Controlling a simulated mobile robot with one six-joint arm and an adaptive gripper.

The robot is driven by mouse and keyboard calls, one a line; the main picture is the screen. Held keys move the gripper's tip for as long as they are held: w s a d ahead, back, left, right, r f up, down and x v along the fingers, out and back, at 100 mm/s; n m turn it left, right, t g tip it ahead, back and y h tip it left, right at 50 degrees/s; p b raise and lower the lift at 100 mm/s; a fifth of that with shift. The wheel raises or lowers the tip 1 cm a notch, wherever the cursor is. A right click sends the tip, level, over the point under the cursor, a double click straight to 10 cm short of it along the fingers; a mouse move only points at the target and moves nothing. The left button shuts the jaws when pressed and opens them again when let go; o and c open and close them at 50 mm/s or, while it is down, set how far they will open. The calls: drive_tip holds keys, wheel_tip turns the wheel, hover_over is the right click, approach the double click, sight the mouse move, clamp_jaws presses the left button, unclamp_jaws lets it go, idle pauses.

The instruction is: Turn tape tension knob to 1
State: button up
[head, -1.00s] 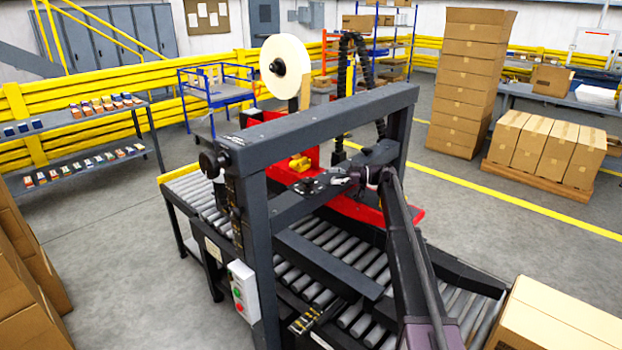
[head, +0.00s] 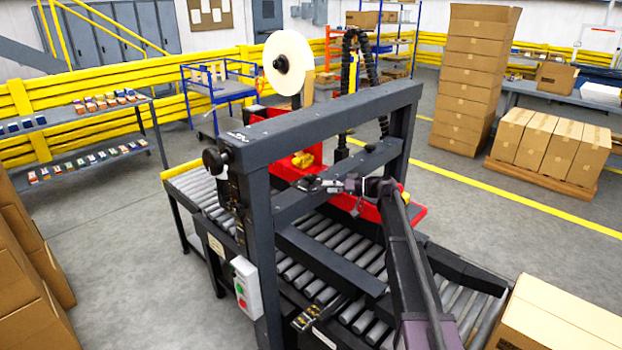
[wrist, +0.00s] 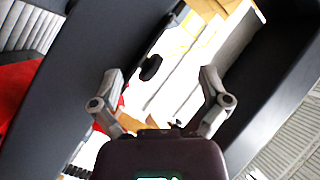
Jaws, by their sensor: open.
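The tape machine (head: 330,122) has a dark grey frame over a roller conveyor. A round black knob (head: 213,160) is on the left upright. My gripper (head: 309,184) is in front of the red tape head, below the yellow part. I cannot tell which knob is the tension knob, and no number marks are readable.
The frame's top beam and crossbar (head: 340,180) are close to my arm. A white tape roll (head: 288,63) stands above the frame. A control box (head: 246,288) with red and green buttons is on the near upright. A carton (head: 560,320) sits at lower right.

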drive_tip(key=s+m+t, duration=0.1)
drive_tip(key=m+t, duration=0.1)
drive_tip(key=m, duration=0.3)
drive_tip(key=m+t+h+b, duration=0.1)
drive_tip(key=m+t+h, duration=0.55)
drive_tip(key=m, duration=2.05)
approach(314, 179)
wheel_tip(314, 179, down, 3)
drive_tip(key=s+t+y, duration=0.2)
drive_tip(key=t, duration=0.1)
drive_tip(key=m, duration=0.1)
drive_tip(key=m+t+h, duration=0.1)
drive_tip(key=m, duration=0.1)
drive_tip(key=shift+s+d+f+m, duration=0.2)
drive_tip(key=shift+d+m, duration=0.1)
drive_tip(key=shift+d, duration=0.1)
drive_tip(key=shift+w+a+r, duration=0.1)
drive_tip(key=shift+w, duration=0.05)
drive_tip(key=x, duration=1.3)
drive_tip(key=shift+w+a, duration=0.15)
drive_tip(key=shift+a, duration=0.1)
drive_tip(key=c, duration=1.2)
